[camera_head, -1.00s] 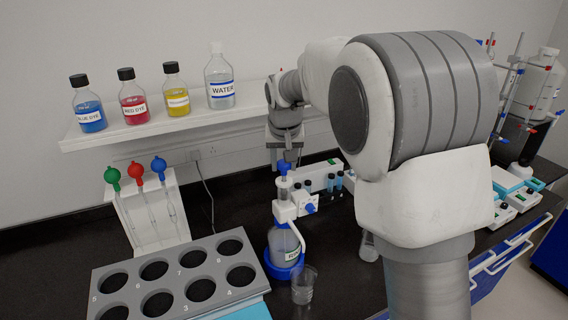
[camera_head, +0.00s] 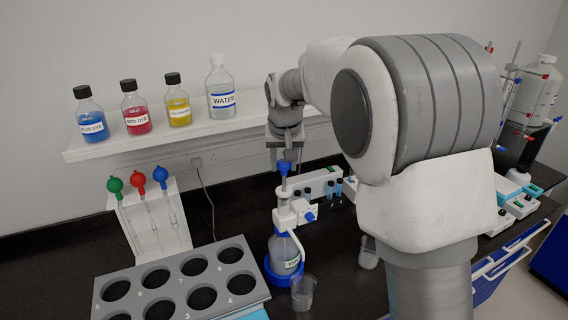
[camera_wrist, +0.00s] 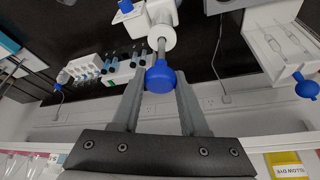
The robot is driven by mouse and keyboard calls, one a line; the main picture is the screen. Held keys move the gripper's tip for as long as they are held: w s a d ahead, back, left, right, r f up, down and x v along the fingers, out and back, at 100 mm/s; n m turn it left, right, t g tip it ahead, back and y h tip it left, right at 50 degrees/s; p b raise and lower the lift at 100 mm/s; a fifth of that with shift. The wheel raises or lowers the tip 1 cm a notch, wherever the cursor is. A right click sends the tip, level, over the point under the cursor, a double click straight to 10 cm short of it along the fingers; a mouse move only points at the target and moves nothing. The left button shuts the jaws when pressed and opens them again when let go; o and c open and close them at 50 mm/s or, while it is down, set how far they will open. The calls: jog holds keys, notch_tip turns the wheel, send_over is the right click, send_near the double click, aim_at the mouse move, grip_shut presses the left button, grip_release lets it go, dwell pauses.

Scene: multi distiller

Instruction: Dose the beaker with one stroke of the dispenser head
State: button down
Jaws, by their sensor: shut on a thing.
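The dispenser bottle (camera_head: 285,250) stands upright in a blue base on the black bench. Its white pump head has a blue valve knob and a curved outlet tube on the right. My gripper (camera_head: 286,150) is above it, shut on the blue plunger knob (camera_wrist: 160,78); the knob also shows in the head view (camera_head: 284,167). In the wrist view a grey plunger rod (camera_wrist: 161,47) is exposed between knob and white collar. The clear glass beaker (camera_head: 303,294) stands at the bottle's front right, near below the outlet. Any liquid in it cannot be made out.
A grey rack with numbered holes (camera_head: 181,275) stands front left. A pipette stand (camera_head: 150,222) is behind it. The wall shelf (camera_head: 130,145) holds the dye bottles and a water bottle (camera_head: 221,92). A vial rack (camera_head: 322,182) stands close behind the dispenser.

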aim_at(284, 174)
jog(key=shift+f+b, duration=1.9)
jog(key=shift+f, duration=0.6)
jog(key=shift+c, duration=1.8)
grip_release()
jog(key=shift+r, duration=0.1)
jog(key=v, duration=1.7)
jog(key=s+d+f, duration=0.1)
jog(key=s+d, duration=0.3)
jog(key=s, duration=0.3)
jog(key=s+d+f, duration=0.1)
jog(key=s+d, duration=0.3)
jog(key=s, duration=0.4)
jog(key=s+d+f+t, duration=0.1)
jog(key=s+d+f, duration=0.3)
jog(key=s+f, duration=0.5)
jog(key=s, duration=0.3)
jog(key=shift+s+f, duration=0.2)
jog(key=shift+s, duration=0.2)
